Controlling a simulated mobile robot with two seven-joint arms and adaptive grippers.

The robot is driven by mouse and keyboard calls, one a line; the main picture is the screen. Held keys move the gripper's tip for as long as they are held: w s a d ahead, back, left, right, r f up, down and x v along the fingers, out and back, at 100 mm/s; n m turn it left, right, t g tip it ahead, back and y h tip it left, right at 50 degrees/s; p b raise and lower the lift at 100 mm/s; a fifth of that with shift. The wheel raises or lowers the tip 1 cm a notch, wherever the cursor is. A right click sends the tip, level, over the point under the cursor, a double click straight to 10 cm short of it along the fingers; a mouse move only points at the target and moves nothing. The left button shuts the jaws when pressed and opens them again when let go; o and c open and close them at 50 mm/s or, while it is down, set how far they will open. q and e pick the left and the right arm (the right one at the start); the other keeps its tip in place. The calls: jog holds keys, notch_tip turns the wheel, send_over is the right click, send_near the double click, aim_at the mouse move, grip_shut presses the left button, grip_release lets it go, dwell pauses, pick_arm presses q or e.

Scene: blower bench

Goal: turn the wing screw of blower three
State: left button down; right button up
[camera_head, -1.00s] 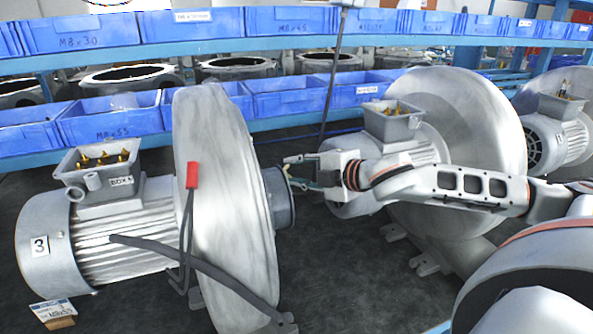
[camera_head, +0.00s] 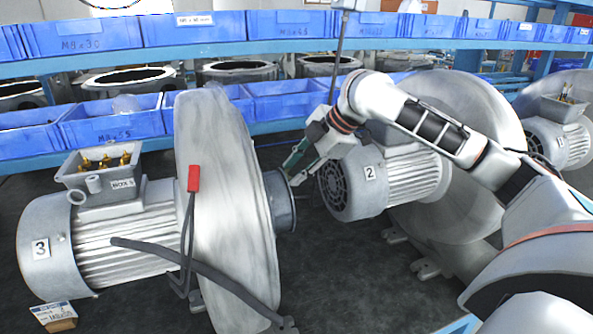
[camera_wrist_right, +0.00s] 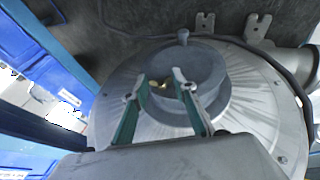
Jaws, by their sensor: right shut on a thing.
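Blower three (camera_head: 100,240) stands at the left of the head view, with a "3" label on its motor and a large grey round housing (camera_head: 220,190). Its short dark inlet cylinder (camera_head: 281,205) faces right. In the right wrist view I look at this cylinder (camera_wrist_right: 212,68); a small brass-coloured wing screw (camera_wrist_right: 162,85) shows at its middle. My right gripper (camera_head: 290,176) reaches the cylinder's open end from the right. Its green-sided fingers (camera_wrist_right: 161,82) are shut on the wing screw, which they partly hide. In the head view the screw is hidden. My left gripper is not in view.
Blower two (camera_head: 375,180) stands close to the right, behind my right arm. Shelves with blue bins (camera_head: 110,122) run behind.

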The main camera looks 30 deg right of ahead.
jog(key=shift+w+r+g, duration=0.1)
jog(key=shift+w+g, duration=0.05)
jog(key=shift+g, duration=0.35)
jog(key=o, duration=1.1)
jog(key=shift+d, duration=0.1)
jog(key=v, duration=1.2)
jog(key=shift+w+d, duration=0.1)
jog(key=shift+w, duration=0.05)
